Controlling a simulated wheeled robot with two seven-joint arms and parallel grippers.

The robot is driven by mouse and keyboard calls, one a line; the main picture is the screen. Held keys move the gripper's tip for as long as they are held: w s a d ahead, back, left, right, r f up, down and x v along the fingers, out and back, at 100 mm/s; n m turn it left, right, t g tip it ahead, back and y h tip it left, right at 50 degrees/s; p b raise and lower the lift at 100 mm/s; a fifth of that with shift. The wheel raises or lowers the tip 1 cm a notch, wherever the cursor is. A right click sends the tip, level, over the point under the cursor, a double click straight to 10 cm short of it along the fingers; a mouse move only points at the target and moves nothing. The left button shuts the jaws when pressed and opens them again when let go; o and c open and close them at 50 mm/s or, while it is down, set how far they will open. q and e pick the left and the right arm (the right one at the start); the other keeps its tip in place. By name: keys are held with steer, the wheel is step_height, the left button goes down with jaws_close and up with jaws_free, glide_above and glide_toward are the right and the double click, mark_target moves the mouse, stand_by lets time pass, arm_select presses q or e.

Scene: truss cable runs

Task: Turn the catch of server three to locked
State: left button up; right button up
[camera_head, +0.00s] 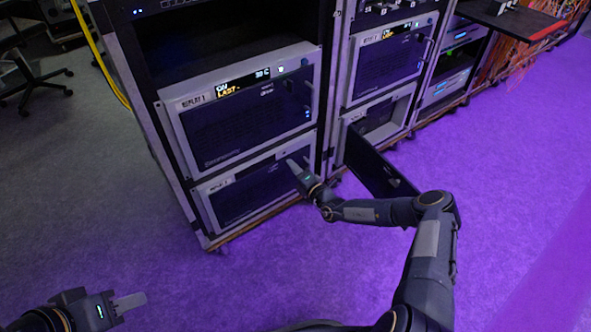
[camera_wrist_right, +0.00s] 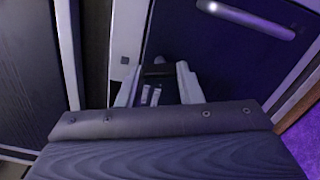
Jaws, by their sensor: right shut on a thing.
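My right gripper (camera_head: 296,166) is at the right edge of the lower server (camera_head: 250,192) in the left rack. The label on that server is too small to read surely. In the right wrist view, my right gripper's pale fingers (camera_wrist_right: 158,88) are shut on a small dark piece, likely the catch (camera_wrist_right: 158,70), beside a light grey upright strip. Its turn position cannot be told, as the fingers and wrist cover much of it. My left gripper (camera_head: 128,303) is low at the left, far from the racks; its finger gap cannot be made out.
The server labelled REPLAY 1 (camera_head: 245,115) sits above. A dark door panel (camera_head: 375,165) stands open on the right rack, close to my right forearm; a panel with a pale handle (camera_wrist_right: 245,18) shows in the wrist view. The purple-lit floor (camera_head: 240,275) in front is clear.

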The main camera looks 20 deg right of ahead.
steer(key=m, duration=0.3)
steer(key=shift+m, duration=0.3)
stand_by(0.5)
steer(key=o, duration=1)
steer(key=p+v, duration=0.2)
steer(key=v, duration=0.5)
steer(key=shift+s+d+p, duration=0.1)
steer(key=shift+s+p, duration=0.2)
steer(key=shift+s, duration=0.1)
